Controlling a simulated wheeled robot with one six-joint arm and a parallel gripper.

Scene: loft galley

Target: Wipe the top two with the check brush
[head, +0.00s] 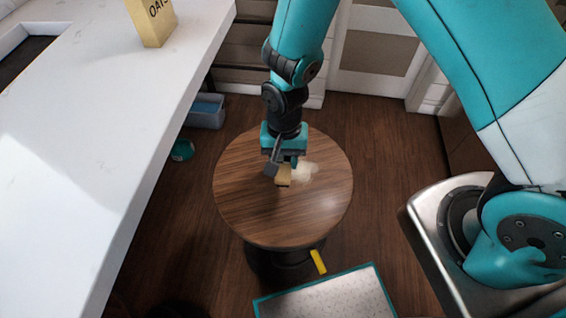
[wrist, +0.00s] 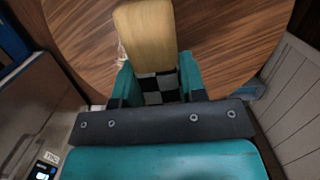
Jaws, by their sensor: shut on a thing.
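A round wooden table top (head: 262,208) stands on a dark base in the middle of the head view. A pale smear (head: 307,171) lies on it, right of my gripper. My gripper (head: 283,160) points down over the table and is shut on the check brush (head: 284,177). In the wrist view the brush (wrist: 147,38) has a tan wooden body and a black-and-white check part (wrist: 160,88) between the fingers. The brush is at or just above the table top beside the smear; I cannot tell if it touches. Its underside is hidden.
A long white counter (head: 90,130) runs along the left, with a yellow carton (head: 151,22) on it. A blue-grey bin (head: 206,112) and a teal object (head: 182,150) are on the floor. A yellow object (head: 318,262) and a teal-edged mat (head: 330,298) are near the table's front.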

